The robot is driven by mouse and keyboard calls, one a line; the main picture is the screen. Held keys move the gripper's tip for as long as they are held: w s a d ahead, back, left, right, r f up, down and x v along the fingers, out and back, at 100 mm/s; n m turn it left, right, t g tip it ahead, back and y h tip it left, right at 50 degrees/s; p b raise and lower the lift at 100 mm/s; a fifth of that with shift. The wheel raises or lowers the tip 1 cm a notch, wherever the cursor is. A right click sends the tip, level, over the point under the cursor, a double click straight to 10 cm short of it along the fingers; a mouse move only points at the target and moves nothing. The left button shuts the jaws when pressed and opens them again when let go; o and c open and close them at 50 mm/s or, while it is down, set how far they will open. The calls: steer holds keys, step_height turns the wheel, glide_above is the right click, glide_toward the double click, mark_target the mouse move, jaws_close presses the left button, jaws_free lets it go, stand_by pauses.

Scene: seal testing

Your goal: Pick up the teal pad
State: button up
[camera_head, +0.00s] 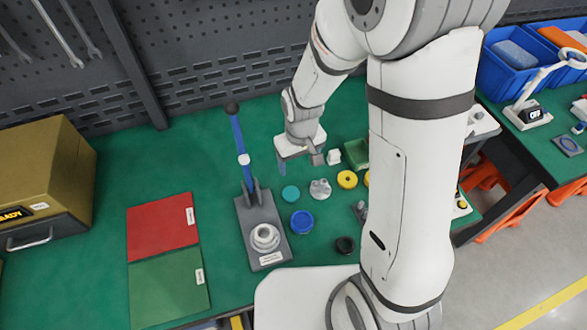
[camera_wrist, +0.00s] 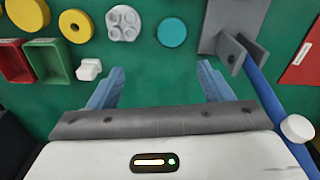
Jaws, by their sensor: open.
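The teal pad (camera_head: 290,193) is a small flat round disc lying on the green table top, just right of the lever press. It also shows in the wrist view (camera_wrist: 172,33), uncovered, near the top middle. My gripper (camera_head: 300,163) hangs above the table, behind the pad in the head view. In the wrist view its two blue fingers (camera_wrist: 158,85) are spread wide with only bare green surface between them. The pad lies beyond the fingertips and apart from them.
The lever press (camera_head: 265,238) with its blue handle stands close beside the pad. A grey lobed part (camera_head: 320,189), a blue round part (camera_head: 301,222) and a yellow ring (camera_head: 347,179) lie nearby. Red and green mats (camera_head: 162,226) lie left. A green tray (camera_head: 356,153) is right of my gripper.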

steer(key=n, duration=0.1)
glide_above(290, 191)
steer(key=shift+g, duration=0.3)
steer(key=f, duration=0.6)
steer(key=shift+s+f, duration=0.1)
steer(key=shift+s, duration=0.1)
steer(key=shift+w+f+p, duration=0.2)
steer(key=shift+f+p, duration=1.05)
steer(key=shift+f, duration=2.65)
steer(key=c, duration=1)
steer(key=shift+c, duration=0.2)
steer(key=shift+r, duration=0.2)
